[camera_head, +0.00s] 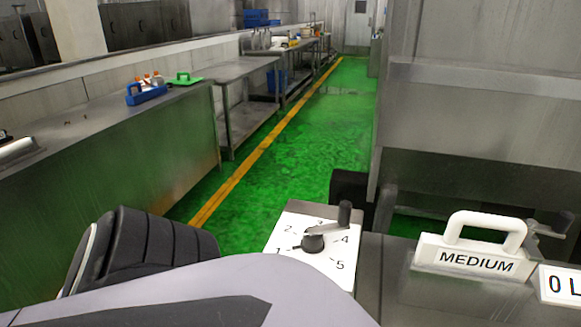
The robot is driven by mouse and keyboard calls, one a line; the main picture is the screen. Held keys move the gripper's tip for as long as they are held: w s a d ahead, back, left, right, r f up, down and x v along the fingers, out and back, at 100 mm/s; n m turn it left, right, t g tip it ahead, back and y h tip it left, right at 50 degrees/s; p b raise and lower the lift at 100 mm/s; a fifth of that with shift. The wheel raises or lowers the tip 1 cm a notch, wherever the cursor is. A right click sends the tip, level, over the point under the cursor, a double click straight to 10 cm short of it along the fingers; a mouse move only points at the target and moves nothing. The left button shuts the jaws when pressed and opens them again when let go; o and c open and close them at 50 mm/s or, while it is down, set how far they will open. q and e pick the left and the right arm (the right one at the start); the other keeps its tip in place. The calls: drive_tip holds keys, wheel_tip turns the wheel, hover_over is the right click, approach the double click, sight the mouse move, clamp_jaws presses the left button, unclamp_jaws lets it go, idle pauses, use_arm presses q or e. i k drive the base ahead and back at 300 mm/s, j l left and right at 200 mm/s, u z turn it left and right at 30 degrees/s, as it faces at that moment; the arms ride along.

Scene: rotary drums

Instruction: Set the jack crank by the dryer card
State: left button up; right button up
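The jack crank (313,243) has a dark hub on a white dial plate (290,219) numbered 1 to 5. Its arm reaches up and right to an upright black knob (345,213), between the 3 and the 4. A short dark stub on the hub's other side points left, near the 1. A white block with a handle, reading MEDIUM (472,261), stands on the metal top right of the dial. A white card (563,286) at the right edge is cut off, showing "0 L". Neither gripper shows; my pale arm link covers the bottom foreground.
A metal counter (110,150) on the left holds a blue-handled item (146,94) and a green-handled item (184,78). A large steel machine (480,110) rises at the right. The green floor aisle (300,140) between is clear.

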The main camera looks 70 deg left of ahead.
sight(327, 225)
drive_tip(key=k+u, duration=0.2)
drive_tip(key=u, duration=1.45)
drive_tip(key=i+j, duration=0.05)
